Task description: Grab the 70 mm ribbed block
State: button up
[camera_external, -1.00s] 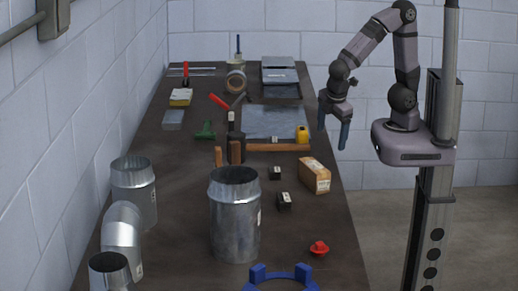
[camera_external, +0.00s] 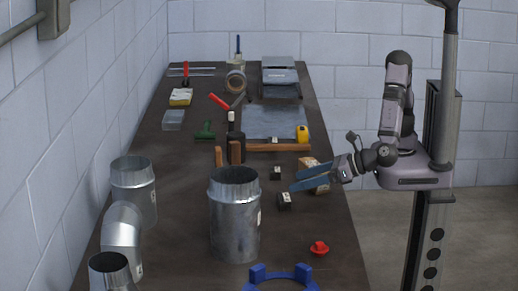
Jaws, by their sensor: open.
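Two small dark blocks with pale labels lie on the bench: a larger, nearer one (camera_external: 285,201) and a smaller, farther one (camera_external: 276,173). Their ribs and size marks are too small to read, so I cannot tell which is the 70 mm block. My gripper (camera_external: 297,179) is open, with its blue fingers pointing left over the bench's right side. In the picture its fingertips are just above and right of the nearer block and below right of the farther one. I see nothing held between the fingers.
A brown box (camera_external: 311,164) is partly hidden behind my gripper. A large metal duct (camera_external: 235,220) stands left of the blocks. A red knob (camera_external: 319,248) and a blue ring (camera_external: 283,273) lie nearer the camera. A wooden-edged metal sheet (camera_external: 275,122) and yellow tape measure (camera_external: 302,134) lie beyond.

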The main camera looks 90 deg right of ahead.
aim_at(283, 198)
jog(key=shift+n+g, duration=0.5)
jog(key=shift+n, duration=0.1)
jog(key=s+f, duration=0.1)
jog(key=a+f, duration=0.1)
jog(key=s, duration=0.1)
jog(key=shift+s+a+f+p, duration=0.25)
jog(key=shift+s+f+p, duration=0.1)
jog(key=shift+f+p, duration=0.05)
jog(key=shift+d+r+p+x, duration=0.15)
jog(key=shift+p+x, duration=0.25)
jog(key=shift+x, duration=1.2)
jog(key=shift+d+r+p+x, duration=0.1)
jog(key=shift+p+x, duration=0.3)
jog(key=shift+x, duration=1.2)
jog(key=shift+w+f, duration=0.2)
jog(key=shift+w, duration=0.3)
jog(key=c, duration=1.4)
jog(key=shift+r, duration=0.1)
jog(key=shift+c, duration=0.2)
jog(key=shift+r, duration=0.1)
notch_tip(283, 198, up, 10)
